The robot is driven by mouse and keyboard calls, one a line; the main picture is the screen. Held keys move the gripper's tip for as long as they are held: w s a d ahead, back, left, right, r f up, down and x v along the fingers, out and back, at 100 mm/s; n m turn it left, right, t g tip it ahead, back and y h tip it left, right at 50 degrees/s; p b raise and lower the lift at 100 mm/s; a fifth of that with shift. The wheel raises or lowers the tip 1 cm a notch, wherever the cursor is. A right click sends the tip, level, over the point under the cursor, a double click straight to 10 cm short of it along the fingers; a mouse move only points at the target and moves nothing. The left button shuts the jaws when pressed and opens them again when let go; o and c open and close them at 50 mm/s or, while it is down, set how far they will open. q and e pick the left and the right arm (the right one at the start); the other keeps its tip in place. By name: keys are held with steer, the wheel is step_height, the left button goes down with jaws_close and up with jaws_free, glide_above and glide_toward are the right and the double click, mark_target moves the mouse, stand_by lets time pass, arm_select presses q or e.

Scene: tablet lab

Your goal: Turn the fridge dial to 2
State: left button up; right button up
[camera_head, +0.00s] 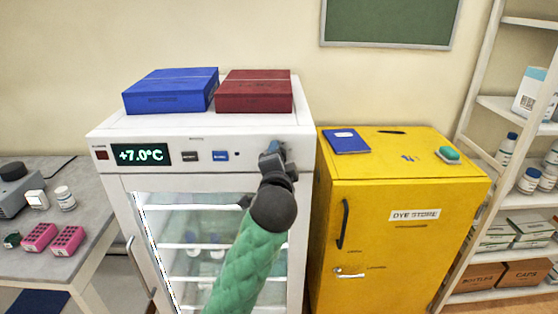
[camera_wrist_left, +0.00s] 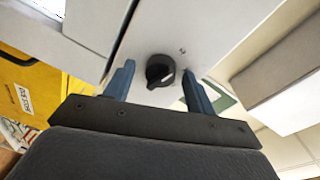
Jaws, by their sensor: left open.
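The fridge (camera_head: 215,185) is white with a glass door, and its display (camera_head: 141,154) reads +7.0°C. The fridge dial (camera_wrist_left: 160,70) is a round black knob with a pale pointer mark, seen in the left wrist view on the white front panel. No scale number can be read there. My left gripper (camera_head: 272,153) is at the right end of the fridge's top panel and covers the dial in the head view. In the left wrist view its two blue fingers are open, one on each side of the dial, with gaps visible. My right gripper is not in view.
A blue box (camera_head: 170,92) and a dark red box (camera_head: 254,92) lie on the fridge top. A yellow dye store cabinet (camera_head: 390,240) stands close on the right. A grey bench (camera_head: 50,262) with pink racks is on the left.

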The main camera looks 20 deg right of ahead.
arm_select(q)
steer(key=b+v, duration=0.2)
steer(key=v, duration=0.6)
steer(key=shift+b, duration=0.4)
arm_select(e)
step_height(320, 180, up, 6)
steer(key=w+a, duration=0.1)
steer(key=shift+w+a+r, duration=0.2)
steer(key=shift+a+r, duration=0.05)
arm_select(q)
steer(key=shift+w, duration=0.1)
